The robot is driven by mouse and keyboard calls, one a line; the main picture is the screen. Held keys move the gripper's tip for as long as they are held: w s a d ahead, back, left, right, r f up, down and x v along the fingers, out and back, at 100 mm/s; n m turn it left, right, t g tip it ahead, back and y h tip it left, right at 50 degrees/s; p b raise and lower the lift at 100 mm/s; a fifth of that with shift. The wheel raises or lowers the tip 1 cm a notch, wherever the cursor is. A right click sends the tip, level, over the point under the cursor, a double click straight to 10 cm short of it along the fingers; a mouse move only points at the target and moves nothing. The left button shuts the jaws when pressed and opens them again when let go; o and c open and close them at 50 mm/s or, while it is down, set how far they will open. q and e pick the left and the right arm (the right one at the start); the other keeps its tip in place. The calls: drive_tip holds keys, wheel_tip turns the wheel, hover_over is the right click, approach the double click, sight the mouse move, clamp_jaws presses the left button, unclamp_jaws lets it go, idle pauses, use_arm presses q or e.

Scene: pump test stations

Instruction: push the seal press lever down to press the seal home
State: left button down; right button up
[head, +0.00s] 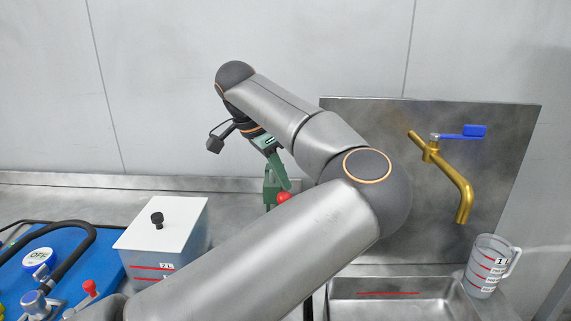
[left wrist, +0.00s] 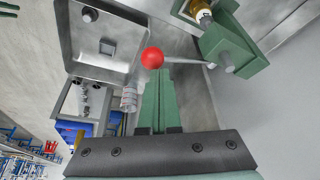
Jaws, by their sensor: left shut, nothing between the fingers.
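The seal press (head: 269,188) is a green stand on the steel counter, partly hidden behind my left arm in the head view. Its lever ends in a red ball (head: 284,197). In the left wrist view the lever's metal rod (left wrist: 186,61) runs from the green press body (left wrist: 236,57) to the red ball (left wrist: 152,58). My left gripper (head: 285,184) is shut and empty, its green fingers pointing down just above the ball. In the left wrist view the shut fingertips (left wrist: 159,78) are close to the ball; I cannot tell whether they touch. My right gripper is not in view.
A steel sink (head: 400,300) with a brass tap (head: 461,190) and blue handle stands at the right. A measuring jug (head: 486,268) stands by its right edge. A grey-white box (head: 165,235) and blue equipment (head: 75,270) are at the left. The wall is close behind.

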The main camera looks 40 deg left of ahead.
use_arm(q)
drive_tip(key=shift+s+d+f+b, duration=0.2)
drive_tip(key=shift+f+b, duration=0.3)
drive_tip(key=shift+f, duration=0.05)
drive_tip(key=shift+s+d+f+b, duration=0.15)
drive_tip(key=shift+d+f+b, duration=0.05)
drive_tip(key=shift+f+b, duration=0.3)
drive_tip(key=shift+f, duration=0.1)
drive_tip(key=shift+s+d+f+b, duration=0.1)
drive_tip(key=shift+s+f+b, duration=0.05)
drive_tip(key=shift+f+b, duration=0.4)
drive_tip(key=shift+s+d+f+b, duration=0.1)
drive_tip(key=shift+f+b, duration=0.3)
drive_tip(key=shift+f, duration=0.1)
drive_tip(key=shift+f, duration=0.1)
